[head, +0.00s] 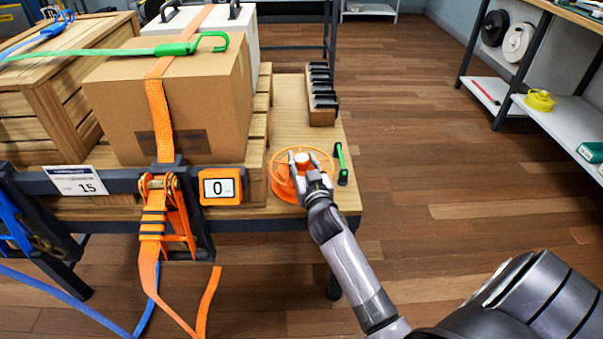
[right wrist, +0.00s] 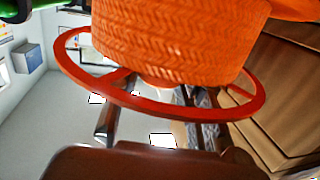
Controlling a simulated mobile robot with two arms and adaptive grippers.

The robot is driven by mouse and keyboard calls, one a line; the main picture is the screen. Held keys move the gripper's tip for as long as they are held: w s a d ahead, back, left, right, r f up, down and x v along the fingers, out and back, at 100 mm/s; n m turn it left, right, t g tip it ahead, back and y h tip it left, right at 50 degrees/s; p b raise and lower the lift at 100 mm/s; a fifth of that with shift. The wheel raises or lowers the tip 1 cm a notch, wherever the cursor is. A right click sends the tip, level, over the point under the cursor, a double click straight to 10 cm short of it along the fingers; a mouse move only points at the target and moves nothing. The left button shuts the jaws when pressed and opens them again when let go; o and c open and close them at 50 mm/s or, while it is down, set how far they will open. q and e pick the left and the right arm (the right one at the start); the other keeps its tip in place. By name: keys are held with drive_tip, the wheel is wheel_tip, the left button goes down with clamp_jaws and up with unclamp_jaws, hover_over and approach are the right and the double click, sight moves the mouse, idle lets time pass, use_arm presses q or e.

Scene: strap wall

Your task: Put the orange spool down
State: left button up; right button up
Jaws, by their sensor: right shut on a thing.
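The orange spool (head: 281,182) is at the right end of the wooden table (head: 290,103), just right of the pallet and cardboard box. My right gripper (head: 303,162) is over the spool's middle and shut on it, with its fingers on either side of the hub. In the right wrist view the spool's woven orange winding (right wrist: 180,40) and its thin red-orange rim fill the upper part. Whether the spool's underside touches the table cannot be told. My left gripper is not in view.
A green-and-black tool (head: 341,163) lies close right of the spool, near the table's edge. A rack of black pieces (head: 321,95) stands behind. The ratchet with orange strap (head: 167,215) and a display reading 0 (head: 221,187) are to the left. Open floor lies right.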

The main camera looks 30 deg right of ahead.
clamp_jaws()
idle(0.4)
drive_tip(key=shift+r, duration=0.1)
